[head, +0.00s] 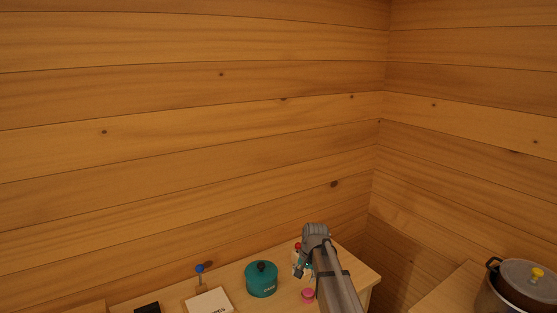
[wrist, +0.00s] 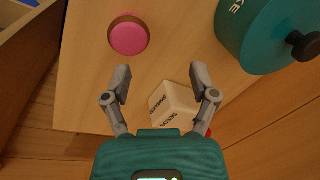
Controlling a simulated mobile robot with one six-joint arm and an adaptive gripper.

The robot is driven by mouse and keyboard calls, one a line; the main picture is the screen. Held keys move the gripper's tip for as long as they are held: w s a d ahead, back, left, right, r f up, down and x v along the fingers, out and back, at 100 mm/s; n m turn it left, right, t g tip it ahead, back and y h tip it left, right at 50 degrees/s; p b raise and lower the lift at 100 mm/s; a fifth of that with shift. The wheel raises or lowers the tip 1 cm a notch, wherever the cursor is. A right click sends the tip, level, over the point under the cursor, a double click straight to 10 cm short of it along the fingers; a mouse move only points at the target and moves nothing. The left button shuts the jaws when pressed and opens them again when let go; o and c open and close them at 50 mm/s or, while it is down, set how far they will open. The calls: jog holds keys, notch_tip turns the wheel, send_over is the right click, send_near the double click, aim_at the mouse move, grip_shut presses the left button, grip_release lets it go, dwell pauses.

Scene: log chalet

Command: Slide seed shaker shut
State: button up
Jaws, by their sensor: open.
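The likely seed shaker, a small cream block with dark lettering (wrist: 172,100), sits on the wooden counter in the wrist view. The lettering is too small to read surely. My gripper (wrist: 160,78) is open, with one finger on each side of the block; whether the right finger touches it I cannot tell. A bit of red (wrist: 208,132) shows beside the right finger, partly hidden. In the head view my gripper (head: 302,266) is over the counter's right part and mostly covers the block. Whether the shaker is open or shut is not clear.
A pink round piece (wrist: 128,38) lies just beyond the left finger. A teal pot with a black knob (head: 262,280) stands left of my gripper. A white box (head: 209,302) and a blue-topped item (head: 200,270) are further left. A lidded pot (head: 530,280) stands far right.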

jog(key=s+d+n+h, duration=0.1)
jog(key=s+d, duration=0.3)
jog(key=s, duration=0.8)
jog(key=s+d+n, duration=0.3)
jog(key=s+d, duration=0.1)
jog(key=s, duration=0.8)
jog(key=shift+s+d+n+g+h, duration=0.2)
jog(key=shift+n+g+h, duration=0.1)
jog(key=shift+g+h, duration=0.1)
jog(key=shift+a, duration=0.1)
dwell(0.7)
jog(key=shift+c, duration=1.3)
